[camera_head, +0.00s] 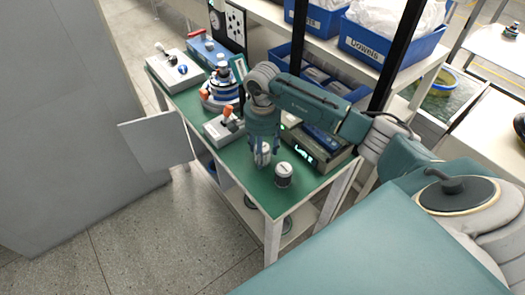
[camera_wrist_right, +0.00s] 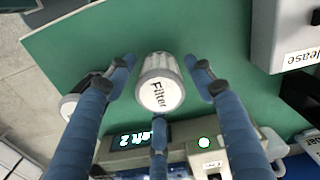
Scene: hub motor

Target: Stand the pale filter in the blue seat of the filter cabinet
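The pale filter (camera_wrist_right: 158,82), a white cylinder with "Filter" on its top, stands on the green bench top. In the head view the filter (camera_head: 262,158) shows only partly under my right gripper (camera_head: 262,146). In the wrist view my right gripper (camera_wrist_right: 161,84) is open, its blue-grey fingers spread around the filter with visible gaps. The filter cabinet (camera_head: 302,149) stands just right of it; its front with a lit "Left 2" display and green light (camera_wrist_right: 204,142) shows in the wrist view. I cannot make out the blue seat clearly. My left gripper is not in view.
A second, greyer cylinder (camera_head: 284,176) stands near the bench's front corner; it is partly behind a finger in the wrist view (camera_wrist_right: 70,104). A box with an orange lever (camera_head: 223,129) stands left of my gripper. Blue bins (camera_head: 391,44) fill the shelf behind.

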